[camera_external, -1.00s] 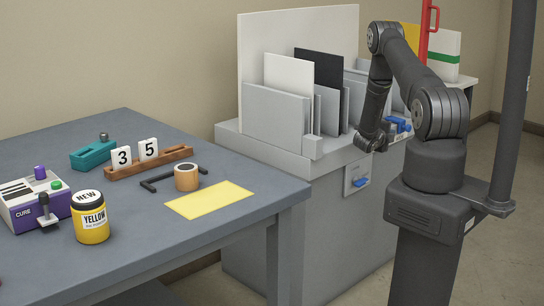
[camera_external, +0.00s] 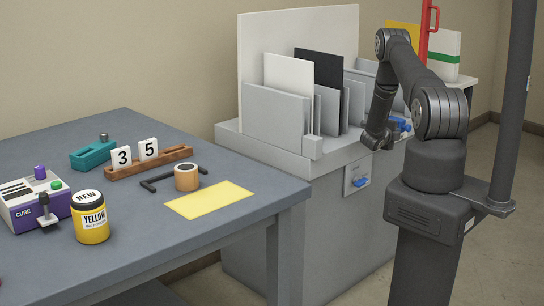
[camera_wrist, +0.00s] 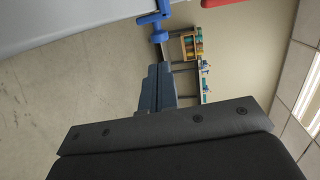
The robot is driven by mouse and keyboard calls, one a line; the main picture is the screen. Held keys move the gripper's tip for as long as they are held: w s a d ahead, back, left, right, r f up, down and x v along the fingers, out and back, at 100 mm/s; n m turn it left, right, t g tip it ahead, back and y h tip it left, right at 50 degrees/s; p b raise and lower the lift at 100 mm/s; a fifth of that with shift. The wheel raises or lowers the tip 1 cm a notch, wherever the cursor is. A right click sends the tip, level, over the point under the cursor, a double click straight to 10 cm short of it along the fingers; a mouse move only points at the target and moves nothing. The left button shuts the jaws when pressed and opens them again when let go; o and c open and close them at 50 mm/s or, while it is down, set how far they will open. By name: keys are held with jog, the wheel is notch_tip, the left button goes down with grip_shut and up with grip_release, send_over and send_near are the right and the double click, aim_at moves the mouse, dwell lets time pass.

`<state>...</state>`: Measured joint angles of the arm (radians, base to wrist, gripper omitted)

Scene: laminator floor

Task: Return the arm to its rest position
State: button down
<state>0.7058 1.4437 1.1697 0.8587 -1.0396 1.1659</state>
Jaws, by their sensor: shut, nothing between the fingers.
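My arm stands on its dark pedestal at the right of the external view, bent at the elbow with the forearm hanging down. My gripper (camera_external: 377,140) is at the lower end of the forearm, in front of the grey cabinet (camera_external: 330,205) and near its top edge. It is small and dark there. In the wrist view my gripper (camera_wrist: 160,82) shows as two dark fingers side by side, closed together with nothing between them. The fingers point out over open floor, and a blue handle (camera_wrist: 156,22) lies beyond their tips.
The cabinet top holds a rack of upright panels (camera_external: 290,80) and blue parts (camera_external: 400,124). A dark post (camera_external: 515,100) stands close at the right. The blue-grey table (camera_external: 130,260) at left carries a yellow jar (camera_external: 90,222), a tape roll (camera_external: 187,177) and a yellow sheet (camera_external: 210,199).

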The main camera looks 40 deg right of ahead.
jog(key=x, duration=0.9)
jog(key=shift+s+d+r, duration=0.1)
jog(key=shift+r, duration=0.05)
jog(key=s+a+r+y, duration=0.2)
jog(key=a+r+y, duration=0.1)
jog(key=a, duration=1.1)
jog(key=d+r+x, duration=0.1)
jog(key=r+x, duration=0.1)
jog(key=x, duration=1.1)
jog(key=shift+w+d, duration=0.2)
jog(key=shift+d, duration=0.1)
